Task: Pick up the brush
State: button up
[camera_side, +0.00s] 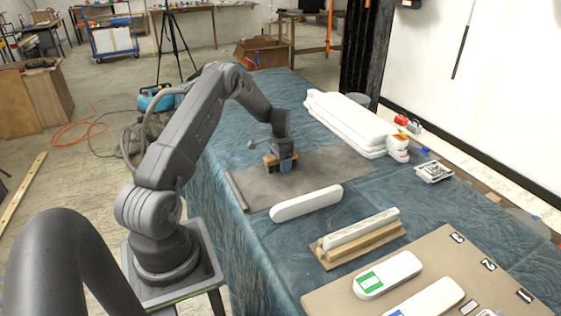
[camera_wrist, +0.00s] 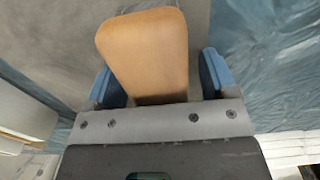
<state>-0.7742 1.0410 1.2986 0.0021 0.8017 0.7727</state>
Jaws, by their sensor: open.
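The brush, with a tan wooden back, shows in the wrist view (camera_wrist: 145,45) between the two blue fingers of my gripper (camera_wrist: 160,82). Small gaps show between the wood and the fingers, so my gripper is open around it. In the side view my gripper (camera_side: 287,163) points down over the grey mat, and a bit of the brush's wood (camera_side: 269,159) shows beside the fingers. The brush's underside is hidden, so I cannot tell its bristles.
The brush is over a grey mat (camera_side: 325,165) on a blue-clothed table (camera_side: 225,150). A white bar (camera_side: 306,203) lies at the mat's front edge. Another white bar (camera_side: 361,230) rests in a wooden holder (camera_side: 372,246). Stacked white pieces (camera_side: 345,122) lie behind. A numbered brown board (camera_side: 440,262) is front right.

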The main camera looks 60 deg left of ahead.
jog(key=c, duration=1)
jog(key=shift+c, duration=0.2)
jog(key=r, duration=0.4)
jog(key=shift+s+a+r, duration=0.1)
jog(key=shift+s+r, duration=0.1)
jog(key=shift+r, duration=0.15)
jog(key=s+a+r, duration=0.3)
jog(key=s+r, duration=0.3)
jog(key=s, duration=0.4)
jog(key=shift+s+a+r, duration=0.2)
jog(key=shift+s+a, duration=0.1)
jog(key=shift+a, duration=0.1)
